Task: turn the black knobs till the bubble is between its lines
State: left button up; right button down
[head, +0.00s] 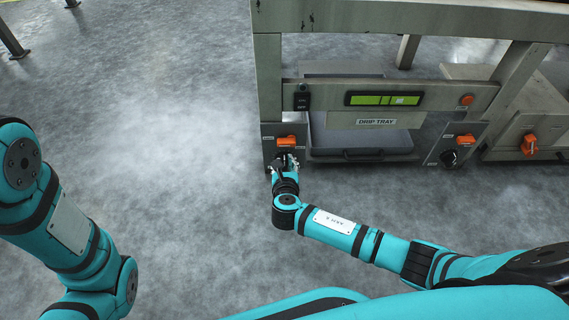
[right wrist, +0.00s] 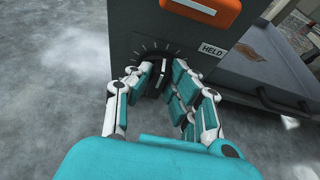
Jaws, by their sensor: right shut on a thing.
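The bubble level (head: 384,98) is a green window in a dark frame on the press's front beam. Its pale bubble (head: 404,100) sits right of the window's middle, apart from the dark line near the centre. My right gripper (head: 285,161) is at the left leg's panel, shut on the left black knob (right wrist: 158,76), with fingers on both sides of it. In the head view the gripper mostly hides this knob. The right black knob (head: 449,158) is on the right leg's panel, untouched. My left arm shows at the left, its gripper out of view.
An orange switch (head: 286,142) sits just above the gripped knob, and another (head: 465,140) is above the right knob. A drip tray (head: 362,143) lies between the legs. A separate unit (head: 520,123) stands at the right. The floor at left is clear.

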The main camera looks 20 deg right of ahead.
jog(key=shift+d+r+m+y+p, duration=0.1)
jog(key=shift+d+m+y+p, duration=0.15)
jog(key=shift+m+p, duration=0.35)
jog(key=shift+s+d+f+m+t+y+b, duration=0.15)
jog(key=shift+m+t+y+b, duration=0.3)
jog(key=shift+m, duration=0.3)
jog(key=shift+w+d+f+m+t+y+b, duration=0.15)
jog(key=shift+m+t+y+b, duration=0.1)
jog(key=shift+m+y, duration=0.45)
jog(key=shift+s+d+f+m+t+y+b, duration=0.15)
jog(key=shift+m+t+y+b, duration=0.2)
jog(key=shift+m, duration=0.5)
jog(key=shift+r, duration=0.1)
jog(key=c, duration=1.2)
grip_release()
jog(key=shift+c, duration=0.2)
